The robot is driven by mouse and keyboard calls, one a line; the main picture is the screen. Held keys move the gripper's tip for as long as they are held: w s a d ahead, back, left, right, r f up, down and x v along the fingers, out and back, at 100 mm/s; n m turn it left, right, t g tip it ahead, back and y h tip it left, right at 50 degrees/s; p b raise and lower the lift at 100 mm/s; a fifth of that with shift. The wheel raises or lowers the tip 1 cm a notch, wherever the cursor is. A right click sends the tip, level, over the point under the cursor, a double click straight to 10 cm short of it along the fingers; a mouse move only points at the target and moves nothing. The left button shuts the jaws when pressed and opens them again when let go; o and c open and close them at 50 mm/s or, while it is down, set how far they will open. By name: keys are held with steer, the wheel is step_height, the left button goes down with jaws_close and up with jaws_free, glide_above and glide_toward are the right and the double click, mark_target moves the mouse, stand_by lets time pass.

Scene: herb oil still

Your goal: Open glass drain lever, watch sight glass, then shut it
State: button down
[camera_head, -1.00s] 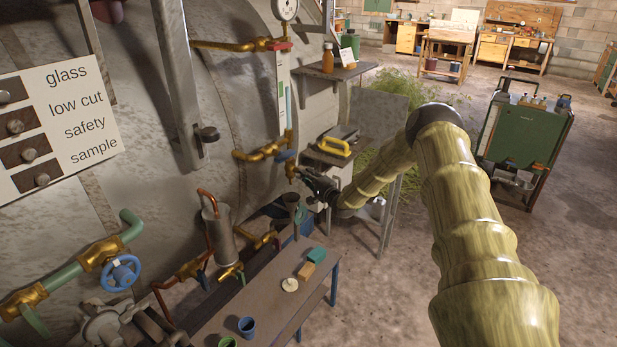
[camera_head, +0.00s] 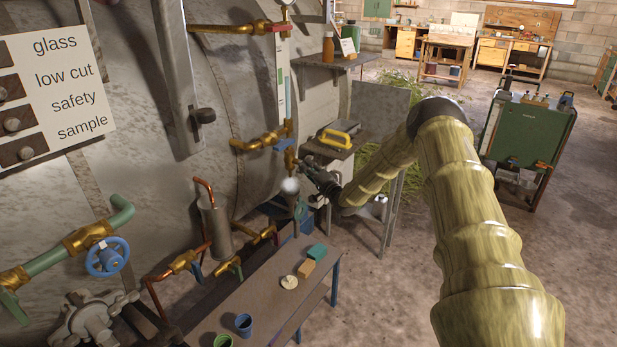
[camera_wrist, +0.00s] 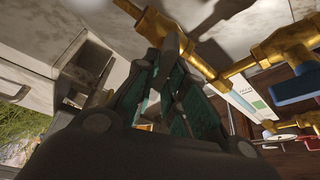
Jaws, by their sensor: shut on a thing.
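The sight glass (camera_head: 282,92) is a tall narrow tube with a green-marked plate on the boiler's front. It also shows in the wrist view (camera_wrist: 246,103). A brass drain cock (camera_head: 290,160) hangs below it. My gripper (camera_head: 302,166) is at this cock from the right, and in the wrist view its teal-padded fingers (camera_wrist: 173,52) are closed together beside brass pipework. The fingers hide most of the drain lever they are shut on, so its angle is unclear. A white puff (camera_head: 290,185) shows just under the cock, above a dark funnel (camera_head: 293,201).
A blue lever (camera_head: 284,145) sits just above the drain cock, and a red lever (camera_head: 280,27) is at the glass's top. A small shelf with a yellow-handled thing (camera_head: 336,138) stands close right. A low bench (camera_head: 255,300) is below. Open floor lies to the right.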

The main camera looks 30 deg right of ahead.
steer(key=n+y+b, duration=0.2)
steer(key=n+b, duration=0.2)
steer(key=n, duration=0.1)
steer(key=n+y+b, duration=0.2)
steer(key=n+b, duration=0.2)
steer(key=n, duration=0.1)
steer(key=f+n+t+y+b, duration=0.1)
steer(key=n+y+b, duration=0.2)
steer(key=n+b, duration=0.2)
steer(key=shift+d+n, duration=0.3)
steer(key=shift+n, duration=0.3)
steer(key=c, duration=1.5)
jaws_free()
steer(key=shift+d, duration=0.1)
steer(key=shift+w+r, duration=0.1)
steer(key=v, duration=1.2)
